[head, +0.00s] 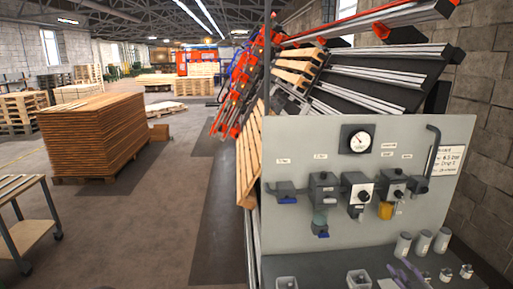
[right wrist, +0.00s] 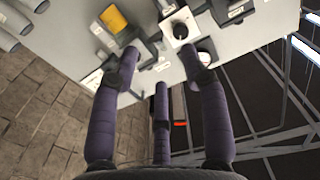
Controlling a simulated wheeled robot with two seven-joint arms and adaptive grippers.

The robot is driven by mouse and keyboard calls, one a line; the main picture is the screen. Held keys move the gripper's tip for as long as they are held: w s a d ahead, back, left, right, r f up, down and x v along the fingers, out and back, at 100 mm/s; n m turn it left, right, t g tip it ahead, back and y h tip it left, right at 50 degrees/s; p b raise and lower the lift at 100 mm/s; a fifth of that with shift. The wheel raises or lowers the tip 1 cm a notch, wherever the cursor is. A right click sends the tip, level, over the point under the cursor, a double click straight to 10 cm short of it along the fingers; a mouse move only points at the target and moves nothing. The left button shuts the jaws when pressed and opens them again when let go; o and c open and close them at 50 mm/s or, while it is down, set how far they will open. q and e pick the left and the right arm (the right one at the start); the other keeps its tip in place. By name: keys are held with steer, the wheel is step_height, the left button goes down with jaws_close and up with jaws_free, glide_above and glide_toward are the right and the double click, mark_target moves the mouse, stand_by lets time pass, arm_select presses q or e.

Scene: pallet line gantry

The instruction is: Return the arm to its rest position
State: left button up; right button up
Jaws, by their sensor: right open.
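My right gripper (head: 404,274) shows at the lower edge of the head view as purple fingers, low in front of the panel and over its shelf. In the right wrist view the right gripper (right wrist: 160,62) has its purple fingers spread apart, with nothing between them. The panel's valves and regulators lie beyond the fingertips there; whether any finger touches them I cannot tell. My left gripper is in neither view.
A grey panel (head: 290,230) carries a gauge (head: 359,140), regulators and a yellow bowl (head: 385,211). Its shelf (head: 320,272) holds small containers and several grey cylinders (head: 423,240).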

steer(key=s+a+f+m+g+y+b, duration=0.1)
steer(key=s+a+f+m+g, duration=0.2)
steer(key=a+f, duration=0.85)
steer(key=s+a+f+g+b, duration=0.1)
steer(key=s+a+f+g, duration=0.4)
steer(key=f, duration=1)
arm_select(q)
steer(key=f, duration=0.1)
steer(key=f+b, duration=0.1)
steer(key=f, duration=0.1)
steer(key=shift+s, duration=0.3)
arm_select(e)
steer(key=s+a+f+g+y, duration=0.1)
steer(key=s+a+f+g, duration=0.3)
steer(key=s+a, duration=0.5)
steer(key=s+a+f+g, duration=0.5)
steer(key=s+a+f, duration=0.4)
steer(key=s, duration=0.6)
steer(key=shift+a+g+y, duration=0.3)
steer(key=shift+a+y, duration=0.1)
steer(key=shift+a, duration=0.35)
